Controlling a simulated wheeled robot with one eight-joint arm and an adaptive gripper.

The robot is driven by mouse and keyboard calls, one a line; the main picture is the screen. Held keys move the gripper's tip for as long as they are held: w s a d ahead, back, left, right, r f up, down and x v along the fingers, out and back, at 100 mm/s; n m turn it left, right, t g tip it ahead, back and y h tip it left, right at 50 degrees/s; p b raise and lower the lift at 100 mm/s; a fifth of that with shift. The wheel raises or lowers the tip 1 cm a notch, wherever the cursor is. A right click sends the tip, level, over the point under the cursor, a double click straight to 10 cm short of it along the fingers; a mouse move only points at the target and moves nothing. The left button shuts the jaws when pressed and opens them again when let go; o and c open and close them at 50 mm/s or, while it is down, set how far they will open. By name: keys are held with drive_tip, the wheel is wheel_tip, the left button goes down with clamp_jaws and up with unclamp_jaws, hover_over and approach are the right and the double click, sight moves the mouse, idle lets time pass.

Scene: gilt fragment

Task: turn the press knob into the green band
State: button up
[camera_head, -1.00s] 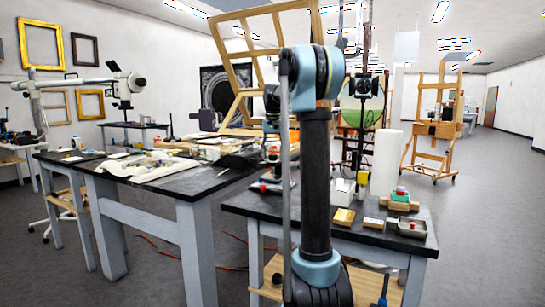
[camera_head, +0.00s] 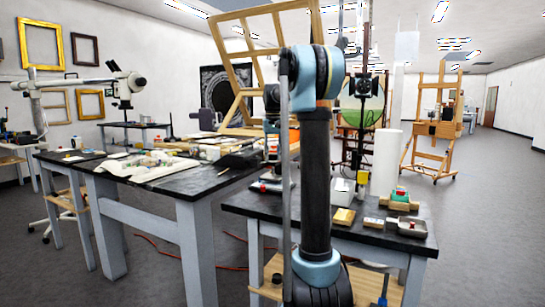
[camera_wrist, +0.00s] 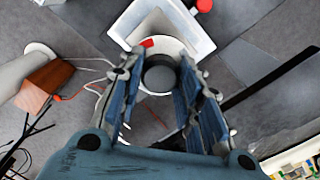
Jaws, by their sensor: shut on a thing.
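The press knob (camera_wrist: 160,75) is a dark grey round knob in the wrist view, seen end-on. A pale disc with a red patch (camera_wrist: 147,42) shows around it. My gripper (camera_wrist: 161,80) has its two blue fingers on either side of the knob and is shut on it. I cannot make out a green band on the disc; the fingers cover parts of its edge. In the head view my own arm stands in front, and I cannot make out the gripper or knob clearly.
A pale square-walled piece (camera_wrist: 190,30) lies beyond the knob, with a red round thing (camera_wrist: 204,5) near it. The right-hand table (camera_head: 405,246) holds a metal tray (camera_head: 410,229), small wooden blocks (camera_head: 344,217) and a white roll (camera_head: 386,160).

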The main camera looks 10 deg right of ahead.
drive_tip(key=o, duration=1.1)
wheel_tip(320, 180, up, 12)
drive_tip(key=shift+w+f, duration=0.1)
